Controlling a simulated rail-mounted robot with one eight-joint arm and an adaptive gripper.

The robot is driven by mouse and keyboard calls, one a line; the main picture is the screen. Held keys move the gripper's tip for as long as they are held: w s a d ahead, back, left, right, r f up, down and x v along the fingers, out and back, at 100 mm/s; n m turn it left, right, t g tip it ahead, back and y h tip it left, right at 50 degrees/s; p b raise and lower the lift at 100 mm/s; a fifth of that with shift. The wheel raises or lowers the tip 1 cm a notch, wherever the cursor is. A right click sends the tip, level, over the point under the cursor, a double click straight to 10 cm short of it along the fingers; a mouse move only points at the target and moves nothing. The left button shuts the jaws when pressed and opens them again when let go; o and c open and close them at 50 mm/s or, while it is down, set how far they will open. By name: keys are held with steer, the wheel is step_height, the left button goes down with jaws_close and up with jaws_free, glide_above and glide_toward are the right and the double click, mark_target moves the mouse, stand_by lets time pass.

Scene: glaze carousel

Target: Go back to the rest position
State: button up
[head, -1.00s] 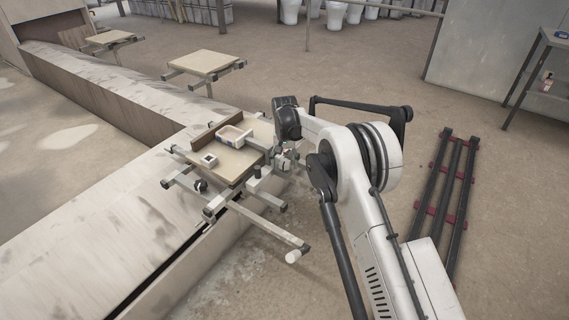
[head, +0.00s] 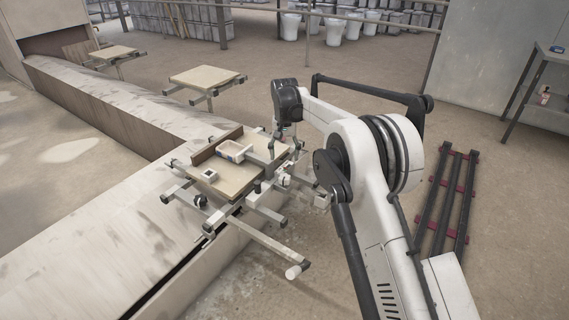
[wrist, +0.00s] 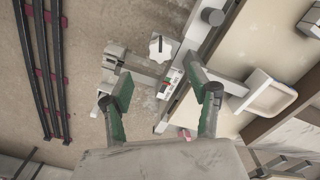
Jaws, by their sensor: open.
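My gripper (wrist: 166,90) is open and empty in the wrist view, its two green-grey fingers apart. In the head view my gripper (head: 274,148) hangs pointing down at the right edge of the nearest carousel board (head: 232,180). A white rectangular basin (head: 234,151) and a small white square block (head: 209,174) rest on that board. In the wrist view the basin (wrist: 272,97) lies right of the fingers. A white knob (wrist: 160,48) on the metal frame shows beyond them. The fingertips are small in the head view, and I cannot judge their height exactly.
Metal frame arms stick out around the board, one toward the front with a pale round end (head: 294,271). Another empty board (head: 207,77) stands farther back. Dark rails (head: 448,200) lie on the floor at right. A shelf (head: 548,70) stands far right. Floor between is clear.

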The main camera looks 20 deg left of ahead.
steer(key=shift+r, duration=0.35)
